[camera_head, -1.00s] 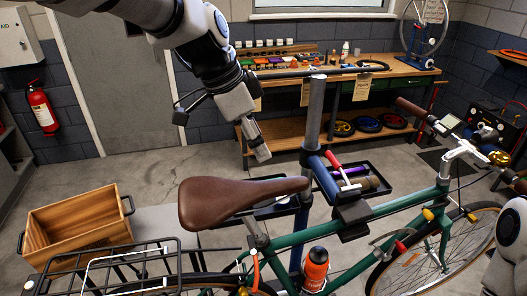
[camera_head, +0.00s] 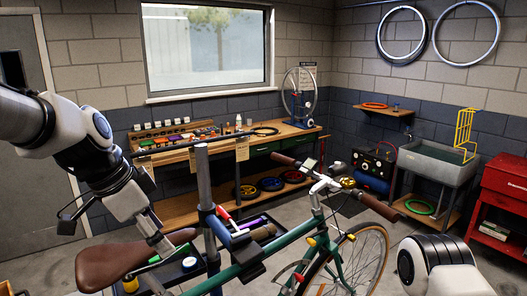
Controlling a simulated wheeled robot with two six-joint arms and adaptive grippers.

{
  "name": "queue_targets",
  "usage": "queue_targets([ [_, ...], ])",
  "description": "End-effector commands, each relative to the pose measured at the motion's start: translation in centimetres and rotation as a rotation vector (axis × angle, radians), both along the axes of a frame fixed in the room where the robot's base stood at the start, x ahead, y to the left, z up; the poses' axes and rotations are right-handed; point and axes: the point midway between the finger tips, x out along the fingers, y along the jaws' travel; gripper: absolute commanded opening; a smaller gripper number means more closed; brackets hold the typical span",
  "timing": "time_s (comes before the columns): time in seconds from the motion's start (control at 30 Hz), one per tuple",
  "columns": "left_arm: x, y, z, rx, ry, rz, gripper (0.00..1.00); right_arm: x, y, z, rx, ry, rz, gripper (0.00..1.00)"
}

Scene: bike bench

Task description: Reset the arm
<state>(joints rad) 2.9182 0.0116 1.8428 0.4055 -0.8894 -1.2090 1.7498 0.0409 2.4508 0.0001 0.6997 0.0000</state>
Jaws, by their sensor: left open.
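My left arm comes in from the left, white and grey with dark joints. Its left gripper (camera_head: 113,232) is open and empty, with its two fingers spread apart and pointing down. It shows above and beside the brown saddle (camera_head: 124,262) of the green bike (camera_head: 268,253); whether a finger touches the saddle I cannot tell. A white and black part of my right arm (camera_head: 440,266) shows at the bottom right. My right gripper is out of view.
A repair stand (camera_head: 204,185) holds the bike, with a tool tray (camera_head: 262,222) beside its post. A wooden workbench (camera_head: 222,150) stands behind under a window. A sink (camera_head: 440,165) and a red cabinet (camera_head: 497,195) are at the right. Some grey floor is free.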

Motion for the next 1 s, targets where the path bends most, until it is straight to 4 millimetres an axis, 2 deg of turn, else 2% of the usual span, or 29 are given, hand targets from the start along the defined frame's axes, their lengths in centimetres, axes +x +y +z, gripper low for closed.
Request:
queue_targets([
  [0.07, -0.3, -0.2, -0.5, -0.004, 0.007, 0.001, 0.69, -0.5, -0.4, -0.1, -0.004, 0.004, 0.001, 0.00],
  [0.2, -0.7, -0.4, -3.2, -0.004, 0.056, 0.002, 0.69, -0.9, -0.6, -0.7, -0.003, 0.002, 0.002, 0.00],
  [0.37, 0.1, -0.1, -7.3, -0.008, 0.131, 0.002, 0.69, -0.5, -0.4, -1.4, -0.006, 0.007, 0.002, 0.00],
  [0.5, 0.1, 0.2, -11.9, -0.010, 0.221, 0.002, 0.69, -0.2, -0.2, -2.1, -0.008, 0.010, 0.002, 0.00],
  [0.67, -2.1, 0.1, -18.3, -0.007, 0.355, 0.000, 0.69, -0.5, -0.4, -3.1, -0.006, 0.007, 0.002, 0.00],
  [0.77, -4.4, 0.2, -23.4, 0.005, 0.459, -0.003, 0.69, -0.6, -0.4, -3.9, -0.005, 0.005, 0.001, 0.00],
  [0.87, -7.5, 0.8, -30.2, 0.032, 0.576, 0.005, 0.69, -0.6, -0.4, -5.1, -0.005, 0.005, 0.001, 0.00],
  [0.9, -9.1, 1.2, -33.4, 0.050, 0.628, 0.019, 0.69, -0.6, -0.4, -5.6, -0.005, 0.006, 0.001, 0.00],
  [0.97, -11.9, 1.9, -38.2, 0.086, 0.701, 0.050, 0.69, -0.5, -0.4, -6.4, -0.006, 0.007, 0.001, 0.00],
  [1.0, -13.9, 2.4, -41.1, 0.115, 0.743, 0.076, 0.69, -0.4, -0.4, -6.9, -0.006, 0.008, 0.001, 0.00],
])
